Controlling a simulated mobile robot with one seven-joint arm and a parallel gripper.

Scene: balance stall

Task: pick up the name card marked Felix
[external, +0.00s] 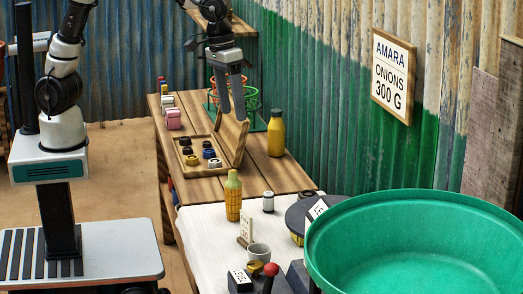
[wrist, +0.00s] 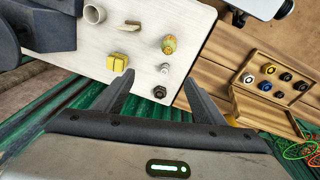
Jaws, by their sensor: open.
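No card in view can be read as Felix. A small upright card in a light wooden stand (external: 245,230) is on the white cloth; it also shows edge-on in the wrist view (wrist: 126,26). A white card with dark marks (external: 317,209) is at the dark round plate. A dark block with a white marked face (external: 238,281) is at the front; its marks are too small to read. My gripper (external: 232,108) is open and empty, high above the wooden table by the open box. In the wrist view its fingers (wrist: 160,84) are spread, apart from everything.
A green basin (external: 420,200) fills the front right. A yellow bottle (external: 276,133), a patterned bottle (external: 233,196), a white cup (external: 259,252) and an open wooden box (external: 190,165) of small round pieces stand on the tables. A sign reading "AMARA ONIONS 300 G" (external: 393,75) hangs on the wall.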

